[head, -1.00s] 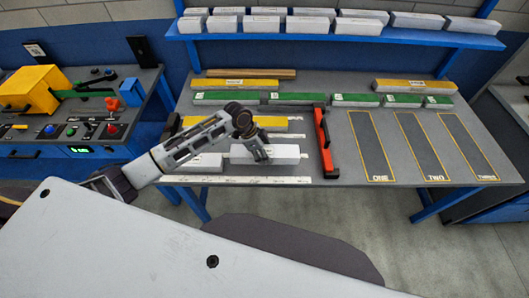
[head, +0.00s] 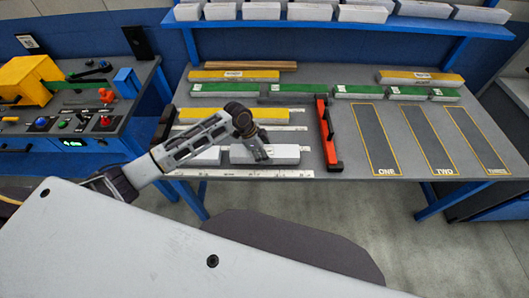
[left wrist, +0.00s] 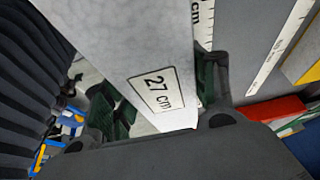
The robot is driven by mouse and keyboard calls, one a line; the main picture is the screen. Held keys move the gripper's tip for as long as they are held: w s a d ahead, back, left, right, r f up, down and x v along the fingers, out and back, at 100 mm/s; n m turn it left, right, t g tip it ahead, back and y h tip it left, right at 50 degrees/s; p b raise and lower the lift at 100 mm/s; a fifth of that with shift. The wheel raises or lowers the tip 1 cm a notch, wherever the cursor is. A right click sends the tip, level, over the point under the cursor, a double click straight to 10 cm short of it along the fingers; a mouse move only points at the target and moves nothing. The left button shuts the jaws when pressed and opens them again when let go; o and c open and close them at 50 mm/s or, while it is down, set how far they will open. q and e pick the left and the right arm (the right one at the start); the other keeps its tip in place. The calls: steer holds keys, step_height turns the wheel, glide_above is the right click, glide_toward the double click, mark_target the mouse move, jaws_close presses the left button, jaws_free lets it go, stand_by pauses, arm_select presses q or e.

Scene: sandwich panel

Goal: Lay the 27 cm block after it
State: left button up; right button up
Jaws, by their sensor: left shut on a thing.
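The 27 cm block (left wrist: 125,45) is pale grey-white and its label reads "27 cm" in the left wrist view. In the head view the 27 cm block (head: 284,154) lies lengthwise left to right over the near part of the table, just behind the front ruler strip. My left gripper (head: 259,157) is shut on it from above. I cannot tell whether the block touches the table. Another white block (head: 208,156) lies to its left, partly hidden by my left arm. A red-orange bar (head: 326,135) stands to its right, with a small gap. My right gripper is out of view.
A yellow block (head: 235,115) lies behind, with ruler strips along the rows. Green-topped blocks (head: 225,90) and a grey piece (head: 285,98) form the row behind. Empty outlined spaces ONE (head: 375,140), TWO and THREE are at the right. White blocks (head: 305,11) fill the shelf.

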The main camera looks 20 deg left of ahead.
arm_select(q)
steer(key=shift+f+b, duration=0.3)
steer(key=shift+f, duration=0.45)
stand_by(0.8)
steer(key=o, duration=1.1)
steer(key=shift+v, duration=5.95)
steer(key=shift+s, duration=0.15)
